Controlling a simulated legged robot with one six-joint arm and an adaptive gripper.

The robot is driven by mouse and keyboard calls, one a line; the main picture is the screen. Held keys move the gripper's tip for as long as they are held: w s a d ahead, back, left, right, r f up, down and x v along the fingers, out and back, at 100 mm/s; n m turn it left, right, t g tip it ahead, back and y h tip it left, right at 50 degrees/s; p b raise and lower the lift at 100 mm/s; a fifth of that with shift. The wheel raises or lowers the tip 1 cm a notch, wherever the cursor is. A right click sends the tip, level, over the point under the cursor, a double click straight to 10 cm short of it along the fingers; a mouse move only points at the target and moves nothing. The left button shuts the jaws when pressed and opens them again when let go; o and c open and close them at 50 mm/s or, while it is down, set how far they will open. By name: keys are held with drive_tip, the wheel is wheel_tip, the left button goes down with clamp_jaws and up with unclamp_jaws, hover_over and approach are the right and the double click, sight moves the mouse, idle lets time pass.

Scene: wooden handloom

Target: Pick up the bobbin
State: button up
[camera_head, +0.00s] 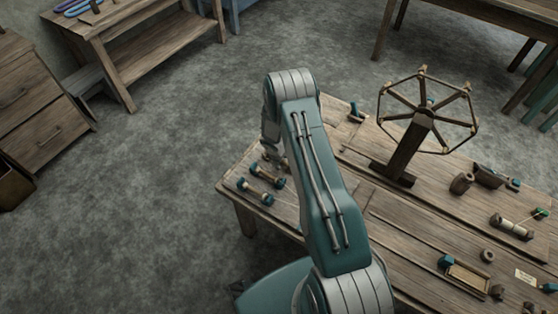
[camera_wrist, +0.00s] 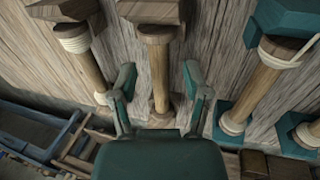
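In the wrist view my gripper (camera_wrist: 160,88) is open, with one teal finger on each side of a bobbin (camera_wrist: 158,65). A gap shows between each finger and the shaft. A second bobbin (camera_wrist: 88,68) with cream thread lies to the left, close to the left finger. A third bobbin (camera_wrist: 252,92) with teal ends lies to the right. In the head view my arm hides the gripper; bobbins (camera_head: 254,192) show at the table's left end.
The wooden table (camera_head: 420,240) carries a spoked wheel on a post (camera_head: 404,150), a small pot (camera_head: 461,183) and several small pieces. A drawer cabinet (camera_head: 35,100) and a bench (camera_head: 150,50) stand at the left. The grey floor (camera_head: 150,190) between is clear.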

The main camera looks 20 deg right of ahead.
drive_tip(key=c, duration=0.5)
